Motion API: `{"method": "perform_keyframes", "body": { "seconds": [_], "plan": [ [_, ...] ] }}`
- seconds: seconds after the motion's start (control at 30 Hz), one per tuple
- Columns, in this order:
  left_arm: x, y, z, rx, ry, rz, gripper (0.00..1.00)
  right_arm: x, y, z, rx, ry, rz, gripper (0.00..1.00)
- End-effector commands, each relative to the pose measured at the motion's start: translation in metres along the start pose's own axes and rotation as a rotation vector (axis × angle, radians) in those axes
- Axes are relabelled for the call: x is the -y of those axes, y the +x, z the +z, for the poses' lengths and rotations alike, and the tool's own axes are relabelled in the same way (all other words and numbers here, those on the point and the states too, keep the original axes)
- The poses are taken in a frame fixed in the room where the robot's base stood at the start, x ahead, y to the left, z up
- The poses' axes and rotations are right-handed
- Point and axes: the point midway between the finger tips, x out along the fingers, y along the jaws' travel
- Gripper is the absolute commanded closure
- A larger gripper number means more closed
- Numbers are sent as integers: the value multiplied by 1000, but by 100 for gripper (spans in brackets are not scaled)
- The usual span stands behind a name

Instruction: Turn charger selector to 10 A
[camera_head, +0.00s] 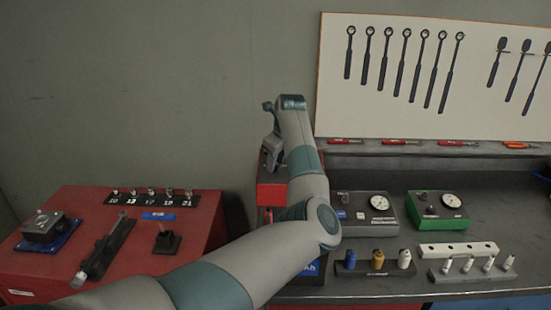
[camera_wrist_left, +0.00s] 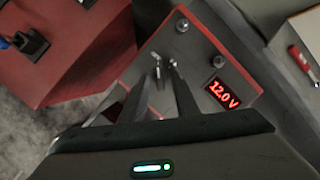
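The charger (camera_head: 271,192) is a red box with a grey top panel, partly hidden by my left arm in the head view. My left gripper (camera_head: 271,152) is over the charger. In the left wrist view the gripper (camera_wrist_left: 166,68) has its fingers apart, with a narrow gap at the tips, close to the panel. I cannot make out the selector or its setting. My right gripper is out of view.
A red cabinet (camera_head: 205,215) with small parts stands at left. On the grey bench are a grey gauge box (camera_head: 361,213), a green gauge box (camera_head: 437,211) and racks of small rollers (camera_head: 377,262). Wrenches hang on the white board (camera_head: 480,110) behind.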

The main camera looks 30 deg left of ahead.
Motion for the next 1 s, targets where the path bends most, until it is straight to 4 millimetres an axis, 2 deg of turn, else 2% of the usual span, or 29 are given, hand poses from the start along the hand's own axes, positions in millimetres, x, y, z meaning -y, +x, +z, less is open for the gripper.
{"method": "perform_keyframes", "body": {
  "seconds": [0.13,0.4,0.43,0.53,0.57,1.0],
  "plan": [
    [-1,7,0,-1,1,2,72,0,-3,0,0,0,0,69],
    [-1,8,0,0,0,1,72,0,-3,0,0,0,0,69],
    [-1,8,0,0,0,1,74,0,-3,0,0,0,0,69],
    [0,8,0,0,0,1,98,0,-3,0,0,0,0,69],
    [-1,8,0,0,0,1,100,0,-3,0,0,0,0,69],
    [-1,9,-2,-2,28,-6,100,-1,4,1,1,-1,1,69]
  ]
}}
